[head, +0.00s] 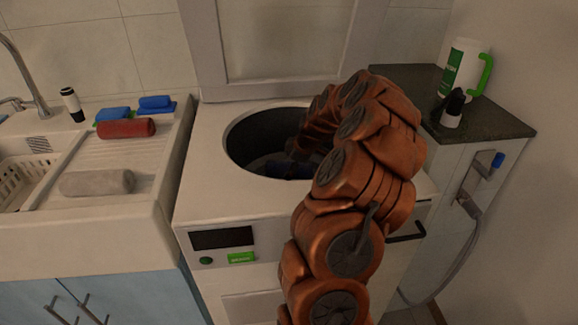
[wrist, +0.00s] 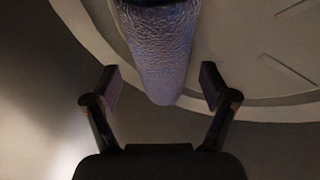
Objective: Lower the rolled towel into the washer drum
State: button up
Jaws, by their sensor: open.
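A rolled blue towel (head: 290,168) lies low inside the round washer drum (head: 243,140), partly hidden by my arm and the drum's shadow. In the wrist view the towel (wrist: 158,45) looks blue-violet and textured, with its near end pointing toward my gripper. My gripper (wrist: 159,80) is open, with one finger on each side of the towel's end and a visible gap on both sides. In the head view my arm reaches down into the drum opening, and the gripper is mostly hidden there.
The washer lid (head: 290,45) stands raised behind the opening. On the drainboard at left lie a red roll (head: 126,128), a grey roll (head: 97,182) and blue sponges (head: 155,103). A white-green jug (head: 462,68) and a small dark-topped bottle (head: 452,112) stand on the right counter.

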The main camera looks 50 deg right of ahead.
jog(key=v, duration=1.1)
jog(key=shift+r, duration=0.2)
